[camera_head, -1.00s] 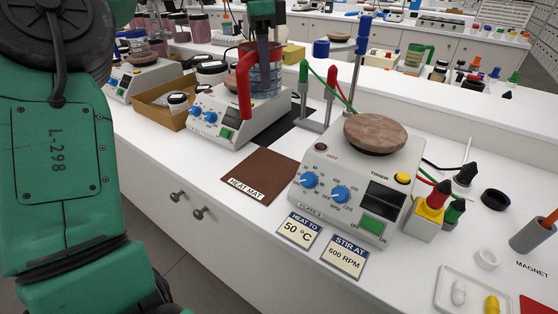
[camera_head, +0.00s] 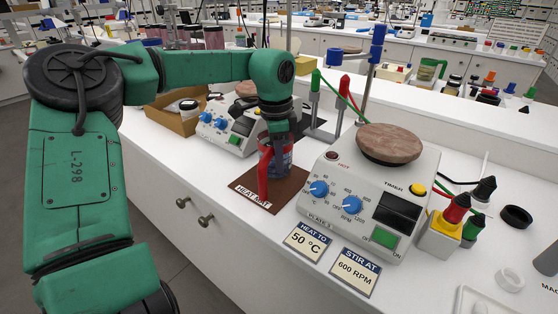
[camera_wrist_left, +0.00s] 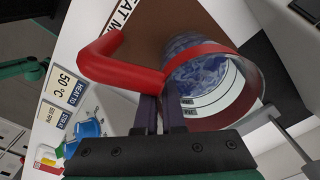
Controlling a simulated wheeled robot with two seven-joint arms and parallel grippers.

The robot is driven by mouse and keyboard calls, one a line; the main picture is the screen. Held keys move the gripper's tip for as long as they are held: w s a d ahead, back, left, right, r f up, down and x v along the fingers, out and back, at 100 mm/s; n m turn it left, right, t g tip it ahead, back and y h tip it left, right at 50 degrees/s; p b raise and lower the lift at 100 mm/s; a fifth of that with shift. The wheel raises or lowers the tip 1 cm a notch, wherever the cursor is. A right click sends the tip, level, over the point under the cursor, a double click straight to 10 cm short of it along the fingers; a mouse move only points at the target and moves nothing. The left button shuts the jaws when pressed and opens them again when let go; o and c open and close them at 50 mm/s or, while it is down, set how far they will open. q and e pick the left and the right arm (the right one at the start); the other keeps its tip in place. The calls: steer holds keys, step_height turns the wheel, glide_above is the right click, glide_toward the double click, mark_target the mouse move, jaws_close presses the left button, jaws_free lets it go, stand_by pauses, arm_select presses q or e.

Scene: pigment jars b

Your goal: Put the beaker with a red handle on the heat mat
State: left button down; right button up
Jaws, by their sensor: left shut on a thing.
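The beaker with a red handle (camera_head: 284,158) is over the brown heat mat (camera_head: 247,194) in the head view. Its red handle (camera_head: 264,172) faces the front left. My left gripper (camera_head: 277,134) reaches down to it from above and is shut on it. In the left wrist view the gripper's dark fingers (camera_wrist_left: 163,112) are at the beaker's red handle (camera_wrist_left: 125,62), and bluish contents show inside the glass. The heat mat (camera_wrist_left: 150,20) lies beyond the beaker there. I cannot tell whether the beaker's base touches the mat. My right gripper is not in view.
Plate 2 (camera_head: 345,208), a hot plate with a round top, stands just right of the mat. Another hot plate (camera_head: 226,130) and a cardboard box (camera_head: 168,117) stand behind on the left. Two label cards (camera_head: 307,241) lie in front. A stand with clamps (camera_head: 312,108) rises behind.

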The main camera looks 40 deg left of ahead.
arm_select(q)
steer(key=shift+w+f, duration=0.1)
steer(key=shift+f, duration=0.1)
steer(key=c, duration=1)
jaws_free()
steer(key=shift+r, duration=0.1)
steer(key=r, duration=1.2)
steer(key=shift+s+a, duration=0.2)
steer(key=shift+s, duration=0.1)
